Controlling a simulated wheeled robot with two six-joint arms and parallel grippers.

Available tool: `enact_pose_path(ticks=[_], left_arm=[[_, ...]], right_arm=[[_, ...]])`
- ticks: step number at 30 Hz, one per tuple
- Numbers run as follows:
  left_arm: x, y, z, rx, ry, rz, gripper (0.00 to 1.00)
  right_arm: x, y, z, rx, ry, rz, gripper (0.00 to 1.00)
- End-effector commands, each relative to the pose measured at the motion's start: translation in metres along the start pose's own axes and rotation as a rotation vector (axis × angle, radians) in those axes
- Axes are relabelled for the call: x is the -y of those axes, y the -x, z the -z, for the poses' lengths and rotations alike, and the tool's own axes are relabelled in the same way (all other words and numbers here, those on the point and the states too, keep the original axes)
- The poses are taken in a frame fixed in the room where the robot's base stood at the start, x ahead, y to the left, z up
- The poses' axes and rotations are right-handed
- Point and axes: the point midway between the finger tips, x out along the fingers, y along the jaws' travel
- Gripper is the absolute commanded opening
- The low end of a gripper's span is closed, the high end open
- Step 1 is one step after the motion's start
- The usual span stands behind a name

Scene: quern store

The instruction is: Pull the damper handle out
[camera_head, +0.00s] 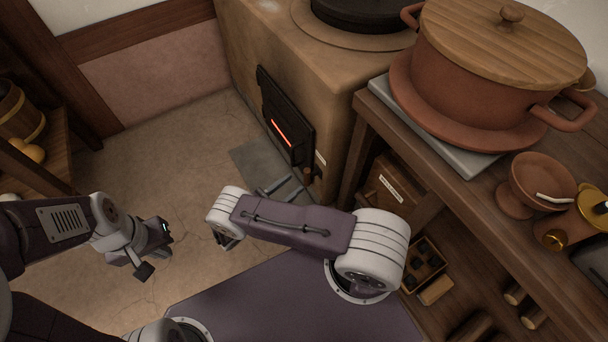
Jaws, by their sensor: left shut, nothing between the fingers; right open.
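The clay stove (245,60) has a black iron door (285,115) with a glowing red slot. A small brown knob (307,174), which looks like the damper handle, is low on the stove, right of the door and below a small pale label. How far it stands out is hard to tell. My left gripper (146,270) is shut and empty above the floor, well left of the knob.
A wooden bench (405,135) with a big lidded clay pot (465,85) stands to the right. A wooden shelf (55,150) is at left. Open floor (190,140) lies between.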

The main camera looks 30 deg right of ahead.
Motion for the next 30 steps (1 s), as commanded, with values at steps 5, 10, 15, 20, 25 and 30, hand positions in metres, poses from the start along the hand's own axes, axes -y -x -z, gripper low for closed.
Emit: enact_pose_path(ticks=[5, 10, 15, 20, 25, 30], left_arm=[[0.0, -0.011, -0.001, 0.0, 0.0, 0.0, 0.0], [0.0, -0.017, -0.002, 0.0, 0.0, 0.0, 0.0], [0.0, -0.018, -0.002, 0.001, 0.0, 0.0, 0.0], [0.0, -0.017, -0.002, 0.001, 0.0, 0.0, 0.0], [0.0, -0.017, -0.002, 0.001, 0.0, 0.0, 0.0], [0.0, -0.017, -0.002, 0.001, 0.0, 0.0, 0.0]], right_arm=[[0.001, -0.04, 0.003, 0.0, 0.002, 0.007, 0.43], [0.001, -0.064, 0.003, -0.002, 0.001, 0.005, 0.43], [0.001, -0.072, 0.001, -0.002, 0.0, 0.003, 0.43], [0.001, -0.071, 0.001, -0.002, 0.0, 0.002, 0.43], [0.001, -0.071, 0.001, -0.002, 0.0, 0.002, 0.0], [0.001, -0.071, 0.001, -0.002, 0.0, 0.003, 0.0]])
